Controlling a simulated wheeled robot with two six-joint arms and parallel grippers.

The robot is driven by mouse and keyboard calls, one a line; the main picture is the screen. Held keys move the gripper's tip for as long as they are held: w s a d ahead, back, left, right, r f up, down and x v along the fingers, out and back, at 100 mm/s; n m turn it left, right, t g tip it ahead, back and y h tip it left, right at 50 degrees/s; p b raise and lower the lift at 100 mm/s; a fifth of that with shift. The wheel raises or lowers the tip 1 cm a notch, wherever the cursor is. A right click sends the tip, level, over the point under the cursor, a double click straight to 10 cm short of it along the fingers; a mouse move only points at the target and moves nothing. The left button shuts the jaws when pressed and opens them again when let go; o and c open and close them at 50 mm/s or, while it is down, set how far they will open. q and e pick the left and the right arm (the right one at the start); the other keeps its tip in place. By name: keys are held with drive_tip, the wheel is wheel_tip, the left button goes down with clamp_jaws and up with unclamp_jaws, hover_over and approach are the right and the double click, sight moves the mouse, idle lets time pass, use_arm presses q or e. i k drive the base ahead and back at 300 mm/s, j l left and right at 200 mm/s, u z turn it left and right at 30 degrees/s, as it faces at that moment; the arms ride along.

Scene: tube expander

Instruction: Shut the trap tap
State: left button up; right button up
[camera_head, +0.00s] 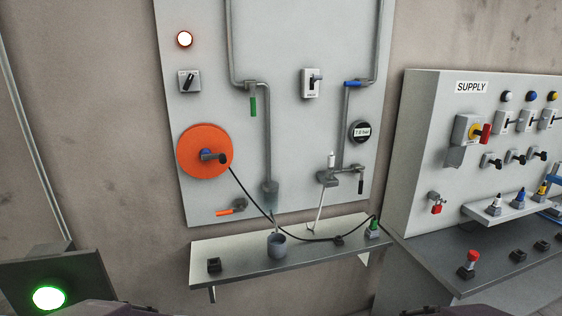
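Several taps show on the grey wall panel (300,40), and no readable label tells which is the trap tap. A green lever (253,106) hangs down beside the left pipe. A blue lever (355,84) lies across the right pipe. A black lever (361,186) hangs down from a grey valve body (328,178) at the lower right of the panel. An orange lever (230,208) lies nearly level at the lower left. Neither of my grippers shows; only dark parts, seemingly of my arms, edge the bottom of the view.
A shelf (255,255) below the panel bears a grey cup (277,243) and a black cable. An orange reel (193,151) and a round gauge (360,131) are on the panel. A supply console (425,110) stands right; a green lamp (49,298) glows lower left.

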sight(223, 213)
drive_tip(key=i+l, duration=0.2)
drive_tip(key=i, duration=0.2)
drive_tip(key=i+l, duration=0.15)
drive_tip(key=i, duration=0.3)
drive_tip(key=i+l+u, duration=0.1)
drive_tip(key=i, duration=0.3)
drive_tip(key=l, duration=0.1)
